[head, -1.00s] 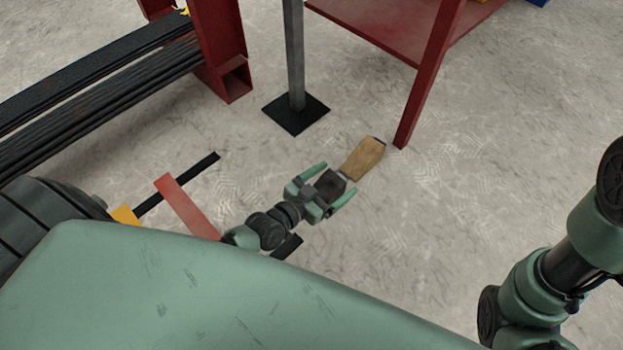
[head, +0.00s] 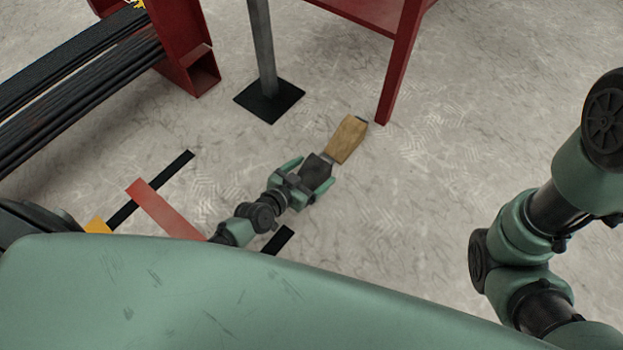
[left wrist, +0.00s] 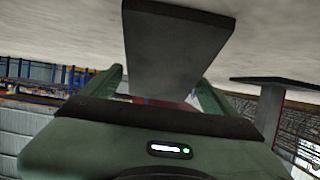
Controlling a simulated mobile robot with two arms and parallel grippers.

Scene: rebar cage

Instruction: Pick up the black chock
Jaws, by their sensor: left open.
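The black chock (head: 316,171) lies on the floor between the fingers of my left gripper (head: 312,174) in the head view. In the left wrist view the chock (left wrist: 175,45) shows as a dark slab between the two green fingers. My left gripper (left wrist: 158,88) is open there, with a gap beside the chock on each side. I cannot tell whether either finger touches it. Part of the chock is hidden by the gripper. My right arm shows at the right of the head view, but its gripper is out of the picture.
A tan wooden block (head: 347,139) lies just beyond the chock. A red table leg (head: 398,75) stands close to that block. A grey post (head: 262,45) rises from a black base plate (head: 270,100). A red steel rack (head: 187,50) holds dark bars. Open floor lies right of the gripper.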

